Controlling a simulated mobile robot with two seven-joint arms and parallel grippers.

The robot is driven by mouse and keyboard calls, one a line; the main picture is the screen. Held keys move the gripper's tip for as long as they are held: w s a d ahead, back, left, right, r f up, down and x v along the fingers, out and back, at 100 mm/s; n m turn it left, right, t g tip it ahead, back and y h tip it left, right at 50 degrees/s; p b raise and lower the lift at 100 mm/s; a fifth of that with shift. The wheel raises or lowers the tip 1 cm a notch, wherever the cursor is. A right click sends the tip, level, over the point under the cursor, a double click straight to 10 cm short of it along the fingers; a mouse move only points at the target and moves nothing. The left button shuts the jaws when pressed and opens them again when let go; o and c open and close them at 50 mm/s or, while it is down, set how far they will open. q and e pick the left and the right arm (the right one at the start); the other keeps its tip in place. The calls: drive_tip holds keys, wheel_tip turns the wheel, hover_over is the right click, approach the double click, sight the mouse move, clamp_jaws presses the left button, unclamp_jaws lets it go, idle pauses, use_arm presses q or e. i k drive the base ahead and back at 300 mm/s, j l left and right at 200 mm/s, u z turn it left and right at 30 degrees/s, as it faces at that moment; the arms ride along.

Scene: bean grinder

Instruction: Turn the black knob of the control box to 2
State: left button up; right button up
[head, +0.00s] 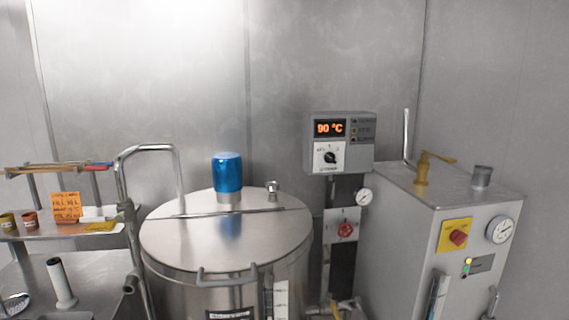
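The control box (357,143) is a grey case on a post, right of the middle in the head view. Its display (329,128) reads 90 °C in orange. The black knob (330,156) sits on a white dial plate below the display. The dial marks and the knob's exact setting are too small to read. Neither of my grippers shows in the head view.
A steel tank (227,237) with a blue cap (227,172) stands left of the box. A steel cabinet (440,230) with a red switch (458,238) stands right. A red valve wheel (345,230) is below the box. A cluttered shelf (30,233) is at the left.

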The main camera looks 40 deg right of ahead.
sight(330, 158)
drive_tip(key=z, duration=1.55)
drive_tip(key=i+l, duration=0.8)
drive_tip(key=l, duration=0.25)
drive_tip(key=i+l+u, duration=0.1)
drive_tip(key=i+l, duration=0.7)
drive_tip(key=l, duration=0.25)
